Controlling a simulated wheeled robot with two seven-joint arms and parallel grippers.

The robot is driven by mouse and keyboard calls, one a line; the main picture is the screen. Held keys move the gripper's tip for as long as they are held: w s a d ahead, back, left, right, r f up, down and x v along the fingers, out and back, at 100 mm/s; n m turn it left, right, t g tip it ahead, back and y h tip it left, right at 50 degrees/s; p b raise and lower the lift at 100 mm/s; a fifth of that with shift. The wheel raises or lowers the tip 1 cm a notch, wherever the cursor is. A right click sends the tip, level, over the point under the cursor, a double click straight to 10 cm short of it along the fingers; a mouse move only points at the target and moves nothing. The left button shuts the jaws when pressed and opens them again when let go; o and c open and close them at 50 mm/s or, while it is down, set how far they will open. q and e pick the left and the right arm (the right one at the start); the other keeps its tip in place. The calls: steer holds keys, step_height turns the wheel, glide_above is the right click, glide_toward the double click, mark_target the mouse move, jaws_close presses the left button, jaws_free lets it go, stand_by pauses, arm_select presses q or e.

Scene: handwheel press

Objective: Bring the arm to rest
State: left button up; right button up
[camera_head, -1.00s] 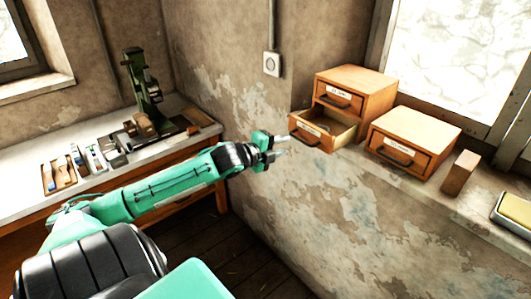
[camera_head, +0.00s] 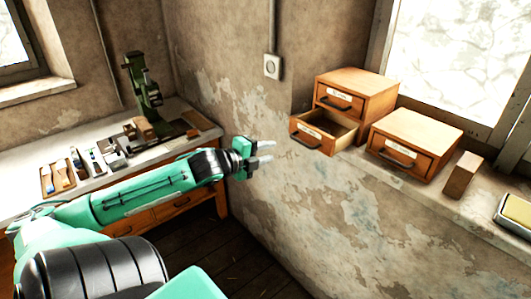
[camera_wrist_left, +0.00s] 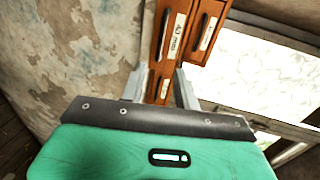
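My left gripper (camera_head: 268,152) is held in the air in front of the peeling wall, to the left of the open drawer (camera_head: 313,135). Its two fingers are apart with nothing between them. The left wrist view also shows the fingers (camera_wrist_left: 160,88) spread, with the drawer fronts (camera_wrist_left: 172,40) beyond them. The drawer is pulled out of the lower part of the two-drawer wooden cabinet (camera_head: 375,88), and the gripper is clear of it. My right gripper is not in view.
A single-drawer wooden box (camera_head: 430,135), a wooden block (camera_head: 460,175) and a tray with a yellow pad (camera_head: 515,212) stand on the window ledge. A green press (camera_head: 142,85) and a tray of small tools (camera_head: 58,178) are on the left bench.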

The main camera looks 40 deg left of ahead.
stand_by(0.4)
arm_select(q)
steer(key=s+a+f+n+g+y, duration=0.2)
steer(key=a+f+n, duration=0.3)
steer(key=f, duration=0.6)
steer(key=s+a+f+n+g+y, duration=0.1)
steer(key=a+f+n+y, duration=0.1)
steer(key=a+f, duration=0.7)
steer(key=s+d+f+n+g, duration=0.2)
steer(key=s+f, duration=0.4)
steer(key=f, duration=0.6)
steer(key=s+d+f+n+g, duration=0.25)
steer(key=s+f, duration=0.25)
steer(key=f, duration=0.6)
steer(key=s+d+f+n+g, duration=0.1)
steer(key=s+d+f+n, duration=0.15)
steer(key=s+f, duration=0.65)
steer(key=s+d+f+n+g+h, duration=0.1)
steer(key=s+d+f+g, duration=0.2)
steer(key=s+d+f, duration=0.8)
steer(key=s+d+f+n+g+h, duration=0.1)
steer(key=s+d+f+g, duration=0.2)
steer(key=s+d+f, duration=0.8)
steer(key=d+f, duration=0.1)
steer(key=d, duration=0.6)
steer(key=shift+d+f+h, duration=0.2)
steer(key=shift+d+h, duration=0.05)
steer(key=shift+h, duration=0.05)
steer(key=shift+w, duration=0.1)
